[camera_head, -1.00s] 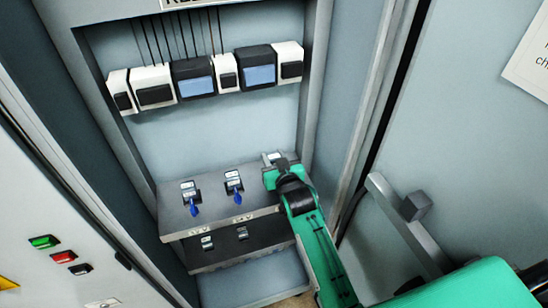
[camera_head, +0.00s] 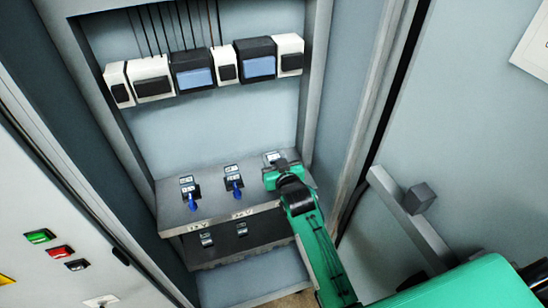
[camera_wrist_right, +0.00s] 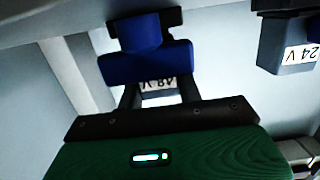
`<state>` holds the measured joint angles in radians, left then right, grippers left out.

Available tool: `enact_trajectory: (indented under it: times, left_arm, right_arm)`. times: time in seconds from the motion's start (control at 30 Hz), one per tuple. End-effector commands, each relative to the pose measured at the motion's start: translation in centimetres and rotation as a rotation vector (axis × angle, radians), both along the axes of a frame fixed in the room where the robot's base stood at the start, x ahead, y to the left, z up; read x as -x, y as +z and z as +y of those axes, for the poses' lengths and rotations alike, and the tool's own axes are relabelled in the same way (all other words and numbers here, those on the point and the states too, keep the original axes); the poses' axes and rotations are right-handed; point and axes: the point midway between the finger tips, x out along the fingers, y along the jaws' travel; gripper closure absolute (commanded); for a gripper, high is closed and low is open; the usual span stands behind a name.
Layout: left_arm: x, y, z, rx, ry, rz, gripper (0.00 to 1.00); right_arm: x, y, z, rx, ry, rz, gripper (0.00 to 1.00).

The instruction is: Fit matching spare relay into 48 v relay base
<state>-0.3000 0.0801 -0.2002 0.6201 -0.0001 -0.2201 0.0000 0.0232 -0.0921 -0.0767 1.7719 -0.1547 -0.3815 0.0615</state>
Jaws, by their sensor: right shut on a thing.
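My right gripper (camera_head: 274,174) is at the right end of the upper shelf (camera_head: 225,211), beside a small pale-labelled fitting. In the right wrist view its two dark fingers (camera_wrist_right: 159,92) are shut on a relay (camera_wrist_right: 145,67) with a blue body and a white label that reads 48 V. A dark blue part rises from this body to the pale surface above. I cannot tell whether it is a base or part of the relay. A dark block with a 24 V label (camera_wrist_right: 300,54) is at the right. My left gripper is not in view.
Two labelled fittings with blue parts (camera_head: 192,198) (camera_head: 235,186) stand on the upper shelf, left of my gripper. A lower dark shelf carries small fittings (camera_head: 207,239). Several white and black devices (camera_head: 194,70) line the back wall. The cabinet frame (camera_head: 345,115) is close on the right.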

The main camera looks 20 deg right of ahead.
Motion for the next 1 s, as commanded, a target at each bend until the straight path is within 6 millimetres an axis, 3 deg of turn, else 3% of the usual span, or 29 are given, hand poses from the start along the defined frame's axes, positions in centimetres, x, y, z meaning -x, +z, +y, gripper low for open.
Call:
enact_trajectory:
  times: [0.03, 0.07, 0.17, 0.2, 0.47, 0.63, 1.0]
  left_arm:
    - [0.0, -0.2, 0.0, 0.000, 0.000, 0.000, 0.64]
    - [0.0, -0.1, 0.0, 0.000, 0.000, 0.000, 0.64]
    - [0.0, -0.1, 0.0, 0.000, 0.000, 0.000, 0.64]
    - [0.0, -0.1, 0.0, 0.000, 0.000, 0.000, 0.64]
    - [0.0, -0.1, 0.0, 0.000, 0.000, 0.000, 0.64]
    - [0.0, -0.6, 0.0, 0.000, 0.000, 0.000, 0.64]
    - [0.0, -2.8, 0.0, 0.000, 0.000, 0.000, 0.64]
  right_arm:
    - [0.0, -0.3, 0.0, 0.000, 0.000, 0.000, 0.92]
    - [0.0, -0.2, 0.0, 0.000, 0.000, -0.001, 0.60]
    - [0.0, -0.1, 0.0, 0.000, 0.000, -0.001, 0.41]
    - [0.0, -0.1, 0.0, 0.000, 0.000, -0.001, 0.39]
    - [0.1, -0.1, 0.0, 0.000, 0.000, 0.000, 0.39]
    - [1.1, -0.1, 0.0, 0.000, 0.000, -0.001, 0.39]
    - [8.0, 0.7, -0.3, -0.001, 0.000, 0.000, 0.39]
